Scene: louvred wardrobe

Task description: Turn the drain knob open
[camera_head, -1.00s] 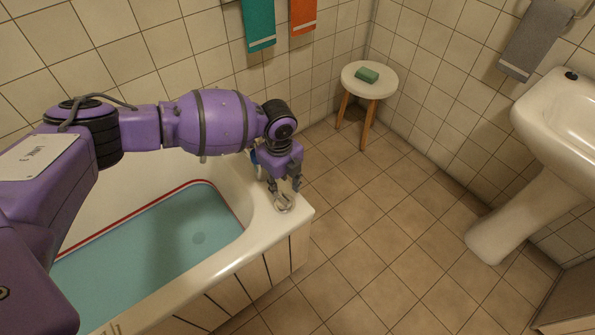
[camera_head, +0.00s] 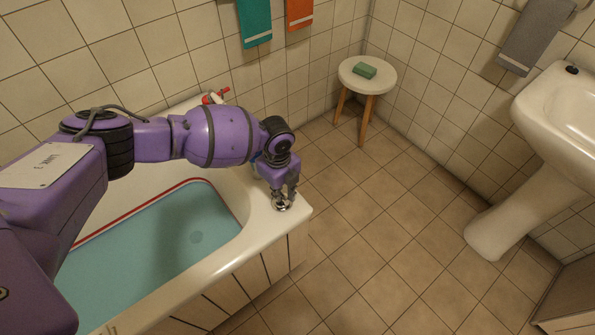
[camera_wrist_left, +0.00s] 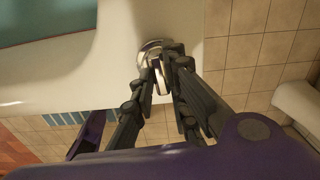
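The drain knob (camera_head: 281,206) is a round chrome piece on the white rim of the bathtub, at its near right corner. My left gripper (camera_head: 283,192) points down at it from above. In the left wrist view the chrome disc of the knob (camera_wrist_left: 152,46) shows, with its raised grip bar between my left gripper's dark fingers (camera_wrist_left: 162,58). The fingers are drawn in close on both sides of the bar and hide part of it. My right gripper is out of view.
A red-handled tap (camera_head: 214,97) is at the tub's wall side. A stool (camera_head: 368,80) with a green soap bar (camera_head: 365,70) stands in the back corner. A washbasin (camera_head: 550,120) is at right. The tiled floor between is clear.

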